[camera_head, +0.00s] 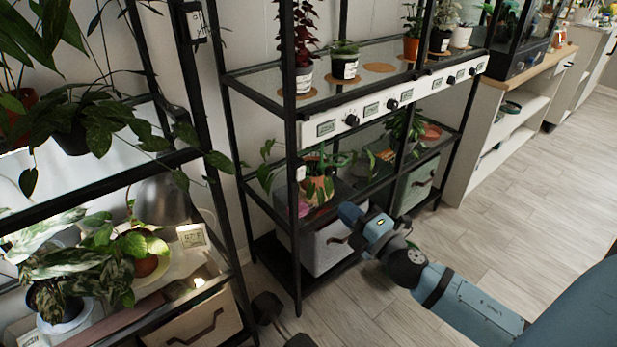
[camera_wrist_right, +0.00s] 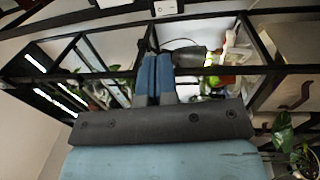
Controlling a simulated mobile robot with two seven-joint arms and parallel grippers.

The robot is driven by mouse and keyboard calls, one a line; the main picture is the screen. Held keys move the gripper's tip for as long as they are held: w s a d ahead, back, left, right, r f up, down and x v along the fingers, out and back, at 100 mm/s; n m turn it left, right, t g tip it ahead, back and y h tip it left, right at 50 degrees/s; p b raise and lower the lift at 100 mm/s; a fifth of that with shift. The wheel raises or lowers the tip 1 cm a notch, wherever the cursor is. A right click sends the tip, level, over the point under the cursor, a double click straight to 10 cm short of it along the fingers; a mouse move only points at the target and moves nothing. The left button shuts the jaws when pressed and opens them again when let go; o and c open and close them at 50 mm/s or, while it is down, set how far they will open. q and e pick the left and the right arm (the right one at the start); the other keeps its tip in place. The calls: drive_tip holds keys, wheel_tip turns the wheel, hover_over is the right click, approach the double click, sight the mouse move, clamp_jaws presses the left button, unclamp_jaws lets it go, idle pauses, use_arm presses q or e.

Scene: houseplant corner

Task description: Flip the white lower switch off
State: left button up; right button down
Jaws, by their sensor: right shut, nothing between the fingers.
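A small white switch (camera_head: 300,173) sits on the black front post of the middle rack, below the long white panel. Which way its rocker is set is too small to tell. In the right wrist view, a small white box (camera_wrist_right: 164,7) at the top edge, on a dark bar, may be this switch. My right gripper (camera_head: 346,211) is below and to the right of the switch, apart from it, in front of the rack's lower part. Its blue fingers (camera_wrist_right: 152,52) are together and empty in the right wrist view. My left gripper is not clearly visible.
The long white panel (camera_head: 340,122) with dials and displays crosses the rack front. A potted plant (camera_head: 318,187) stands close behind the switch. A white bin (camera_head: 325,245) is below. A plant rack (camera_head: 215,150) stands at left. The floor (camera_head: 500,215) at right is open.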

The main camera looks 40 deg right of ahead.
sight(302, 171)
drive_tip(key=w, duration=0.4)
drive_tip(key=w+r, duration=0.1)
drive_tip(key=w, duration=0.3)
drive_tip(key=w+a, duration=0.1)
drive_tip(key=w, duration=0.3)
drive_tip(key=shift+w+r+b, duration=0.25)
drive_tip(key=shift+b, duration=0.15)
use_arm(q)
drive_tip(key=shift+w+f+g, duration=0.1)
drive_tip(key=shift+f+g, duration=0.2)
drive_tip(key=shift+f, duration=0.25)
use_arm(e)
drive_tip(key=shift+w, duration=0.35)
